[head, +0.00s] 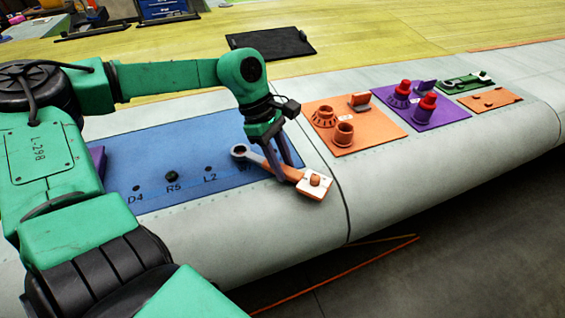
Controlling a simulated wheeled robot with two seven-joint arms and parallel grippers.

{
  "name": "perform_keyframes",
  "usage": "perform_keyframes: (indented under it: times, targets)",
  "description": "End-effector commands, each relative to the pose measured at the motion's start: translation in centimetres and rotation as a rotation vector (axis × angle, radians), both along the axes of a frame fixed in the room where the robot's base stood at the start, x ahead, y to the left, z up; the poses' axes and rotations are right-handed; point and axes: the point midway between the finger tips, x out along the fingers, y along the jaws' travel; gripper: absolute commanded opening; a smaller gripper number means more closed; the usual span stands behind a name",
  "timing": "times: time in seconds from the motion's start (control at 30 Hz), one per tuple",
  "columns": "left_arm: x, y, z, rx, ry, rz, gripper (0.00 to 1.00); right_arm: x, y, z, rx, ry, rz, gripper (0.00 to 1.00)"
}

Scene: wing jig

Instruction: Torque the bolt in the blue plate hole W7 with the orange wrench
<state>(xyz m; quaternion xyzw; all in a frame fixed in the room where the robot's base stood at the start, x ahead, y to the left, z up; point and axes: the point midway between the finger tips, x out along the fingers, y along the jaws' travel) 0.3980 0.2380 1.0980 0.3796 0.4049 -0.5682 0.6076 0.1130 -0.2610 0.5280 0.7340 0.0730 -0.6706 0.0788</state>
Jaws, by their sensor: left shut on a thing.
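The blue plate (160,150) lies on the pale wing, with labels D4, R5 and L2 readable along its near edge. The label right of L2 is mostly covered by the wrench, so I cannot read W7 or see a bolt there. A dark bolt head or fitting (172,175) shows at R5. My left gripper (287,166) points down over the plate's right end, shut on the orange wrench (280,170). The wrench's grey ring end (240,151) points left over the plate. Its other end has a whitish block with an orange knob (315,182). My right gripper is out of view.
Right of the blue plate lie an orange plate (350,140) with round fittings, a purple plate (445,114) with red-topped parts, and a green tray (450,84) with a tool. A black tablet-like panel (270,43) lies behind. The wing's front edge drops away below.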

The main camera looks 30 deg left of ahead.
Motion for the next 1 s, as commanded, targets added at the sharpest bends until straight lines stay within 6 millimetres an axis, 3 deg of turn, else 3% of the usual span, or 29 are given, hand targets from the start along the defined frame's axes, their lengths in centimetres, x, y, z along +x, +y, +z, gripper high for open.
perform_keyframes:
  times: [0.2, 0.53, 1.0]
  targets:
    - [0.0, 0.0, -1.0, -0.001, -0.002, 0.001, 0.00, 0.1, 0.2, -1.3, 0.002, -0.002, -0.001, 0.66]
    - [0.0, 0.0, -0.8, -0.001, -0.002, -0.005, 0.00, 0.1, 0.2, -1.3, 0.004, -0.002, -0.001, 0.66]
    - [-2.6, 0.0, -1.1, -0.003, -0.002, -0.209, 0.00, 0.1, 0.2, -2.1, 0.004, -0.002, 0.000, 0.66]
